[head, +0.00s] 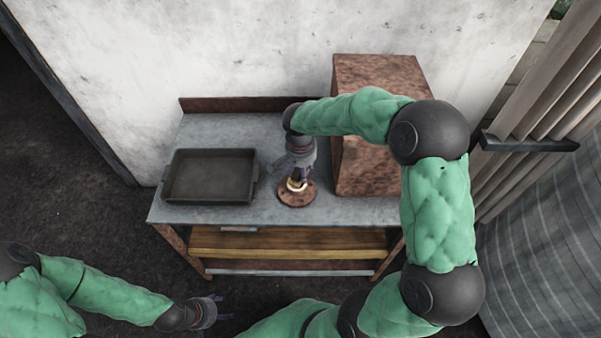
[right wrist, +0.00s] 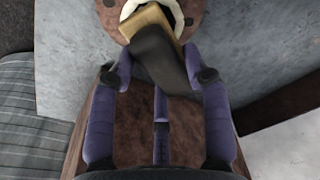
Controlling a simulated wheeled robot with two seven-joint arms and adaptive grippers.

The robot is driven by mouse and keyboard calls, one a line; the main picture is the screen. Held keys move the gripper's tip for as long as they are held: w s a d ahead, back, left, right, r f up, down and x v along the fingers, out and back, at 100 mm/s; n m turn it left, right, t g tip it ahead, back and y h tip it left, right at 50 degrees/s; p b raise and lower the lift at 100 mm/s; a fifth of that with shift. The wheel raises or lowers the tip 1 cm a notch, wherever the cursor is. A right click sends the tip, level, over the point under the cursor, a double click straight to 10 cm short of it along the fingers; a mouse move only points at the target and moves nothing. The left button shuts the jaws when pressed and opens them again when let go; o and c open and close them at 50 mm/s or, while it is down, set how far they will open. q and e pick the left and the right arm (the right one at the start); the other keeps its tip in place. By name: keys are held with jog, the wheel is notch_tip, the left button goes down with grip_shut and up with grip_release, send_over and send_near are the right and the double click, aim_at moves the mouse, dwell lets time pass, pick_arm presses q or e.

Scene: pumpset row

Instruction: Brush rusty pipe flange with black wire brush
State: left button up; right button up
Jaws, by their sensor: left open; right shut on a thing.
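The rusty pipe flange (head: 287,200) is a brown disc with a pale raised ring, lying flat on the grey workbench. It also shows at the top of the right wrist view (right wrist: 108,14), with bolt holes in its rim. My right gripper (head: 299,177) points down over the flange and is shut on the black wire brush (right wrist: 160,58). The brush has a dark handle and a tan block, which overlaps the pale ring; its bristles are hidden, so contact is unclear. My left gripper (head: 221,307) is open and empty, low in front of the bench.
A dark, empty-looking tray (head: 165,191) stands on the workbench (head: 330,211) left of the flange. A large rusty box (head: 378,78) stands at the back right, close to my right arm. A wooden shelf (head: 290,243) lies below the top. A pale wall rises behind.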

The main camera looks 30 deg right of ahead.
jog(key=shift+s+d, duration=0.55)
jog(key=shift+s, duration=0.35)
jog(key=shift+s+d, duration=0.55)
jog(key=shift+s, duration=0.35)
jog(key=shift+w+a, duration=0.4)
jog(key=shift+w, duration=0.25)
jog(key=shift+w+a, duration=0.35)
jog(key=shift+w, duration=0.25)
jog(key=shift+w+a+b, duration=0.3)
jog(key=shift+w+a, duration=0.15)
jog(key=shift+w, duration=0.25)
jog(key=shift+w+a, duration=0.6)
jog(key=shift+w, duration=0.25)
jog(key=shift+w+a, duration=0.55)
jog(key=shift+w, duration=0.3)
jog(key=shift+s+d, duration=0.65)
jog(key=shift+s, duration=0.3)
jog(key=shift+s+d, duration=0.6)
jog(key=shift+s, duration=0.35)
